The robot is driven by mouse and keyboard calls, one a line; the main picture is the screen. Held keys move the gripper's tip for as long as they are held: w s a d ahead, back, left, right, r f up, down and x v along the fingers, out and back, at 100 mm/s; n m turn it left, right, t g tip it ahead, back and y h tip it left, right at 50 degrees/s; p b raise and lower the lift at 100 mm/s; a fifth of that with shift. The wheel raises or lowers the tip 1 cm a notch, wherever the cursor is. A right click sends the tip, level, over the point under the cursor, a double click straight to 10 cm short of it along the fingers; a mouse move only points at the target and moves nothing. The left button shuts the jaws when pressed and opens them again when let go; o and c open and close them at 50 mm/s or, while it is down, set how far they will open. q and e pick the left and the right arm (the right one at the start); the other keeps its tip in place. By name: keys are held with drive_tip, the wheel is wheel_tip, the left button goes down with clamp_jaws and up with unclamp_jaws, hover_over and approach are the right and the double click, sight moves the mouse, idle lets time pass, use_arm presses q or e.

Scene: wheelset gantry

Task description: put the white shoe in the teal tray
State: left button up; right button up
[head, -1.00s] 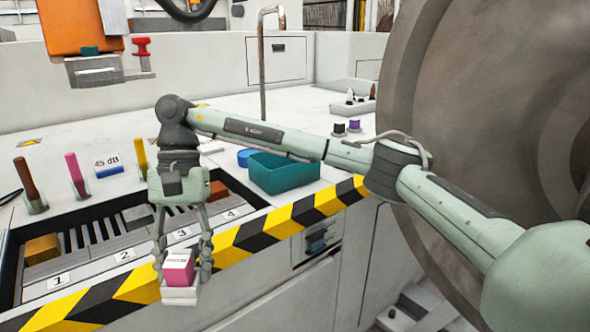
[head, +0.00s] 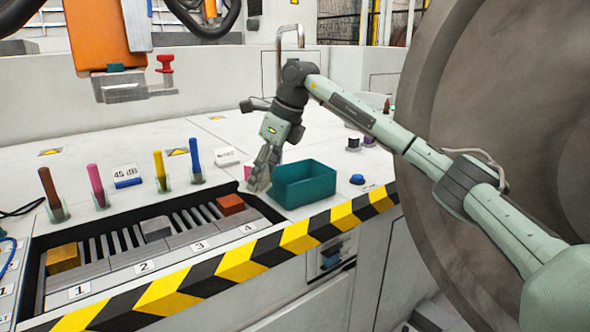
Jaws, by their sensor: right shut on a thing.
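A teal tray (head: 305,186) stands on the white deck just behind the striped edge, right of the slotted rack. My right gripper (head: 258,180) points down at the tray's left side, outside its walls. It is shut on a pink-and-white block (head: 249,171), mostly hidden by the fingers; only a pink patch shows. A pale grey-white block (head: 155,229) lies in the rack near labels 2 and 3; I cannot tell whether it or the held piece is the white shoe. My left gripper is not in view.
The rack (head: 170,262) also holds a yellow block (head: 63,258) and a red-brown block (head: 230,204). Several upright coloured handles (head: 159,170) stand behind it. A large grey wheel (head: 520,130) fills the right side. An orange fixture (head: 103,35) hangs at upper left.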

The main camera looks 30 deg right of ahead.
sight(302, 182)
drive_tip(key=w+d+r+m+h, duration=0.2)
drive_tip(key=d+m, duration=0.3)
drive_tip(key=d, duration=0.1)
drive_tip(key=w+d+r+m+h, duration=0.1)
drive_tip(key=d+r+m+h, duration=0.1)
drive_tip(key=d+m, duration=0.35)
drive_tip(key=shift+t, duration=0.3)
drive_tip(key=f, duration=0.2)
drive_tip(key=d+f, duration=0.1)
drive_tip(key=f, duration=0.3)
drive_tip(key=shift+w+d+f, duration=0.1)
drive_tip(key=shift+w+d, duration=0.1)
drive_tip(key=shift+d, duration=0.05)
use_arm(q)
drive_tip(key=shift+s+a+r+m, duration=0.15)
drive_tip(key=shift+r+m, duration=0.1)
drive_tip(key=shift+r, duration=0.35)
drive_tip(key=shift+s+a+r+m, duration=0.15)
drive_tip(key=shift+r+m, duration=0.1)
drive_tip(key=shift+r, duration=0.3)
use_arm(e)
drive_tip(key=shift+a+f, duration=0.1)
drive_tip(key=shift+f, duration=1.95)
drive_tip(key=o, duration=1)
drive_tip(key=shift+f, duration=0.15)
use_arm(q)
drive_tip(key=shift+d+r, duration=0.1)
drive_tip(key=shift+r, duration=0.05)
